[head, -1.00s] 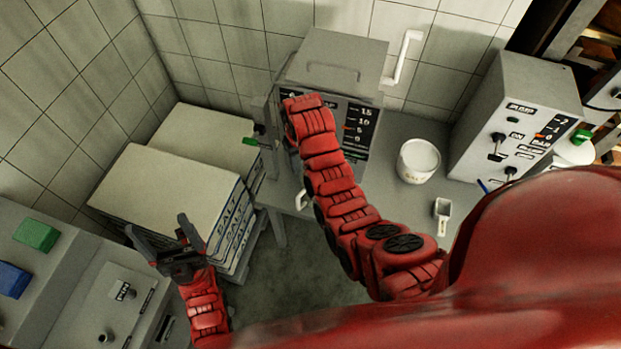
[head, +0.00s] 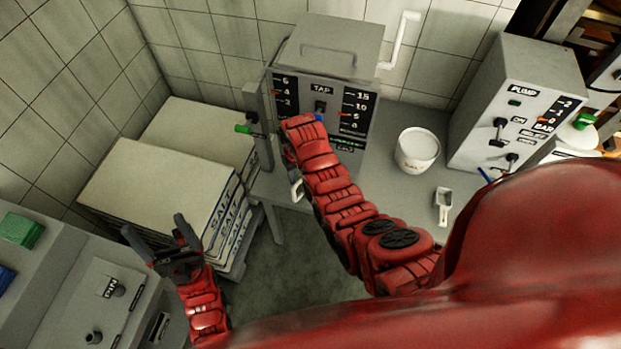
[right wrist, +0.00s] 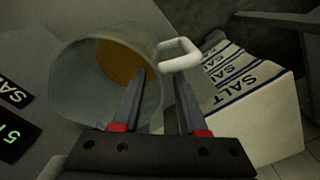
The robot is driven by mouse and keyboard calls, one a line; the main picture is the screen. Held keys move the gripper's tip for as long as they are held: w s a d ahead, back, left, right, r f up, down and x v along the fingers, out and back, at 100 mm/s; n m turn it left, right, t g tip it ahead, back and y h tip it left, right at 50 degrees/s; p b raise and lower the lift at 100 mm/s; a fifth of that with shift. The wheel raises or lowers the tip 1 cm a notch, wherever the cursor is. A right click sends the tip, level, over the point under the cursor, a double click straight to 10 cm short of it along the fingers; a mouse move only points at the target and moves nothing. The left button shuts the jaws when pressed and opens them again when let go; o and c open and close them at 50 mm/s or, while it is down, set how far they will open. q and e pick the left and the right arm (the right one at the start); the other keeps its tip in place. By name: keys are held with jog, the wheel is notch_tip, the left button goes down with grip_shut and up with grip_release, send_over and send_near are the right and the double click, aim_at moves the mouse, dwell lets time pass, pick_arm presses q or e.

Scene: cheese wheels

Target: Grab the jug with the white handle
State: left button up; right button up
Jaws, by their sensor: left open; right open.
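The jug (right wrist: 85,85) is a grey cup-like vessel with a white handle (right wrist: 182,54) and yellowish contents. In the right wrist view it is tilted in the picture, its mouth towards my right gripper (right wrist: 160,74). That gripper is open. Its left finger overlaps the jug's mouth and its right finger is outside the rim, below the handle; contact cannot be told. In the head view, only the white handle (head: 296,190) shows beside my right arm, which hides the rest of the jug and the right gripper. My left gripper (head: 154,228) is open and empty, far from the jug.
Stacked salt bags (head: 150,185) stand left of the tap machine (head: 328,50). A white bucket (head: 417,150) and a scoop (head: 443,203) are on the counter to the right. A pump box (head: 515,100) stands further right. A grey console (head: 90,300) is at lower left.

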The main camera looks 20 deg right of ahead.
jog(key=shift+s+f+p, duration=0.1)
jog(key=shift+f+p, duration=0.6)
jog(key=shift+f, duration=1.6)
grip_shut()
